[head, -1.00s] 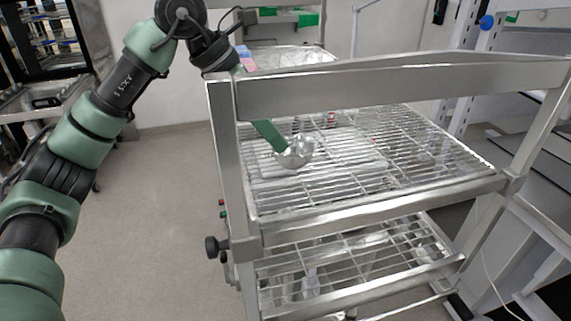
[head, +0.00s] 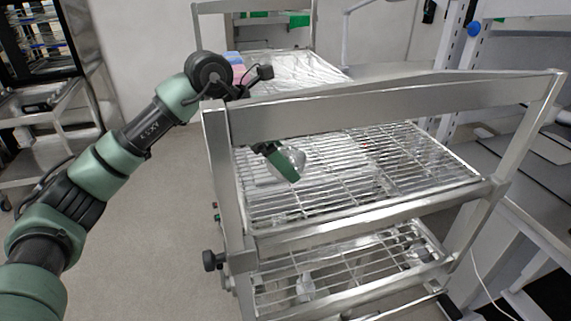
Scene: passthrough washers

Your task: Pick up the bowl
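A small shiny metal bowl (head: 294,156) is at the wire upper shelf of the metal cart, near its left side. My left arm reaches in from the left, over the cart's top rail. Part of my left gripper (head: 283,165) shows as a green finger lying across the front of the bowl and hiding part of it. I cannot tell whether the other finger is behind the bowl, or whether the gripper is closed on its wall. My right gripper is not in view.
The cart's thick top rail (head: 380,105) runs between me and the upper shelf (head: 400,165). A lower wire shelf (head: 350,265) holds small items. The upper shelf's right part is clear. A wall-side rack stands at the right, with open floor at the left.

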